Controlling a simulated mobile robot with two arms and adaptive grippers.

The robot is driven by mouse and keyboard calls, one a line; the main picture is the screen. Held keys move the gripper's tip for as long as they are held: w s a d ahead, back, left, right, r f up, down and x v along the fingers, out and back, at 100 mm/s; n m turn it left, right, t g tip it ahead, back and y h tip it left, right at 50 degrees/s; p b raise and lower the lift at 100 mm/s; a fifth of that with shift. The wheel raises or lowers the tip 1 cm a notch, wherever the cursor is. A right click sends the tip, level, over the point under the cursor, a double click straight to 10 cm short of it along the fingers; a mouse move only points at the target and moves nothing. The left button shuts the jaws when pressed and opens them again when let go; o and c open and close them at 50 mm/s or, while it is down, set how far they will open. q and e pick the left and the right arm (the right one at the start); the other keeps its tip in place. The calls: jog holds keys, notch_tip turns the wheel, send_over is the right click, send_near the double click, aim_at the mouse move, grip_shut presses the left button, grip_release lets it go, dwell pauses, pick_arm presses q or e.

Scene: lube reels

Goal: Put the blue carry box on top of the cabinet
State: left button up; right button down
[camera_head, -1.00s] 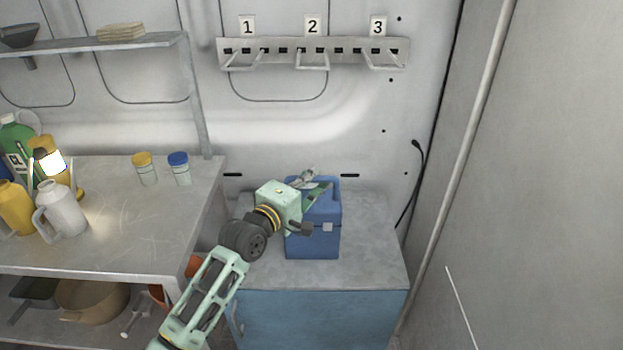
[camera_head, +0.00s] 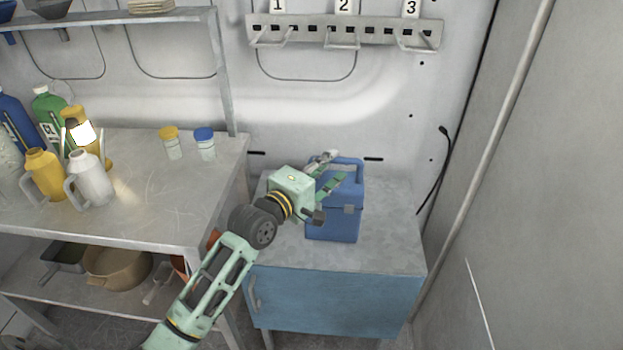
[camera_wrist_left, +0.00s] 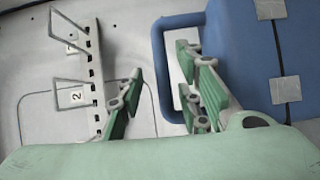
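The blue carry box (camera_head: 334,222) stands upright on the grey top of the blue cabinet (camera_head: 340,300), its handle (camera_head: 349,162) raised. My left gripper (camera_head: 333,172) is open at the box's upper left, by the handle. In the left wrist view the blue handle (camera_wrist_left: 158,65) lies between the spread green fingers of my left gripper (camera_wrist_left: 160,95). One finger is outside the handle bar and the other overlaps the handle opening. I cannot tell whether either touches it. The gripper hides part of the box. My right gripper is not in view.
A metal workbench (camera_head: 165,215) with bottles and two capped jars stands left of the cabinet. A numbered hook rack (camera_head: 345,33) is on the wall above. A cable (camera_head: 440,165) hangs at the right. The cabinet top is clear around the box.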

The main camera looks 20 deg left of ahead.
pick_arm(q)
jog(key=v, duration=0.8)
jog(key=shift+s+b, duration=0.35)
jog(key=shift+s, duration=0.05)
jog(key=s+d+f+m+g+y, duration=0.1)
jog(key=s+d+f+m+g, duration=0.2)
jog(key=s+f, duration=0.35)
jog(key=s+d+f+m+g+y, duration=0.1)
jog(key=s+f+m+g, duration=0.2)
jog(key=s+f+m, duration=0.35)
jog(key=s+a+f+m+g+y, duration=0.1)
jog(key=s+f+m+g+y, duration=0.25)
jog(key=s, duration=0.55)
jog(key=s+a+f+m+g+h, duration=0.1)
jog(key=s+f+m+g, duration=0.25)
jog(key=s+f, duration=0.45)
notch_tip(320, 180, down, 24)
jog(key=s+g, duration=0.2)
jog(key=s+a+f, duration=0.3)
jog(key=s+f, duration=1.3)
jog(key=shift+s+f+g+y, duration=0.25)
jog(key=shift+f+g+y, duration=0.05)
jog(key=shift+f+y, duration=0.05)
